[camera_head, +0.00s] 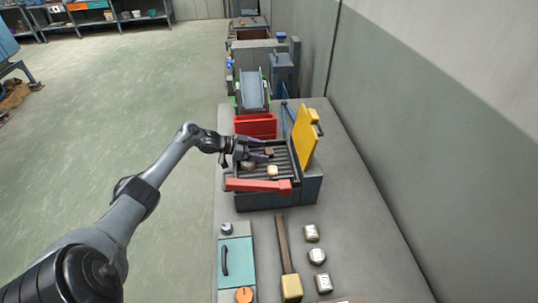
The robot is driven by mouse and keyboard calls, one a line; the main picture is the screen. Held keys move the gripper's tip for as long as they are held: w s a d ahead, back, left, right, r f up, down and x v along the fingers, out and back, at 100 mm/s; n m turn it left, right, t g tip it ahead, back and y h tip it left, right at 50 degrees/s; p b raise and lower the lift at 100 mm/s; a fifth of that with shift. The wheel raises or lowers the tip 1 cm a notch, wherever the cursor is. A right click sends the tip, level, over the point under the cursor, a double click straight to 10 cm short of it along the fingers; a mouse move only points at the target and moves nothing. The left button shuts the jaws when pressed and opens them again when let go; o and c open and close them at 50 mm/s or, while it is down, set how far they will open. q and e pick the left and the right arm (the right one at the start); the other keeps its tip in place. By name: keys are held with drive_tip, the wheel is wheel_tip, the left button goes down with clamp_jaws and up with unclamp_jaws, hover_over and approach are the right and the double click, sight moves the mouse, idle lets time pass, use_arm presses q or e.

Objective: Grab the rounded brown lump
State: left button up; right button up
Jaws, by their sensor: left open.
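A dark box (306,190) with a ribbed bed stands on the grey bench, its yellow lid (304,136) raised at the right. A small brown lump (269,151) shows at the fingertips of my left gripper (260,156); its exact shape is too small to tell. My left gripper is open, over the ribbed bed, its fingers pointing right. Whether they touch the lump I cannot tell. A cream-yellow lump (272,171) lies nearer the front. My right gripper is not in view.
A red bar (258,186) runs along the box's front. A red bin (255,126) stands behind it. In front are a hammer (285,250), a teal panel (237,262) with an orange knob, and several pale blocks (312,233). A wall rises at the right.

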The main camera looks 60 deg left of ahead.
use_arm(q)
drive_tip(key=shift+w+d+f, duration=0.15)
drive_tip(key=shift+w, duration=0.15)
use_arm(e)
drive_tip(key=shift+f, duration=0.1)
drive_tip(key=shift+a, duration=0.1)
use_arm(q)
drive_tip(key=c, duration=1.1)
drive_tip(key=shift+c, duration=0.2)
